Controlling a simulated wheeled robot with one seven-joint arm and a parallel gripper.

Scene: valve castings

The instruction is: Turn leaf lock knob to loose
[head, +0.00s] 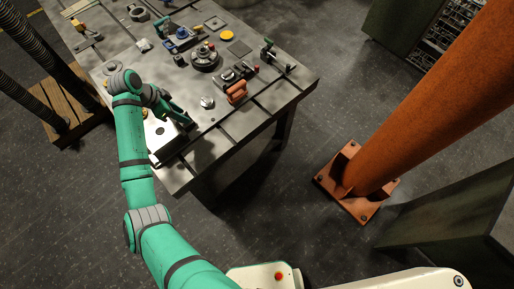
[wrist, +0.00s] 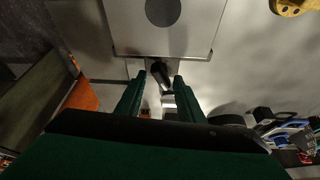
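A pale plate or box (head: 168,143) with a dark round spot lies at the table's near left edge. It also fills the top of the wrist view (wrist: 190,42). A small dark knob-like part (wrist: 161,75) stands at the plate's edge in the wrist view; I take it for the leaf lock knob, but its setting cannot be read. My gripper (wrist: 159,76) has its two green fingers apart, one on each side of this part. I see no clear contact. In the head view my gripper (head: 184,119) is low over the plate's far side and hides the knob.
The slotted steel table (head: 224,151) carries an orange-handled clamp (head: 237,92), a small round metal piece (head: 207,102), a dark round casting (head: 205,57) and a yellow disc (head: 227,36). An orange pillar (head: 420,110) stands on the floor at right. The table's near right corner is clear.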

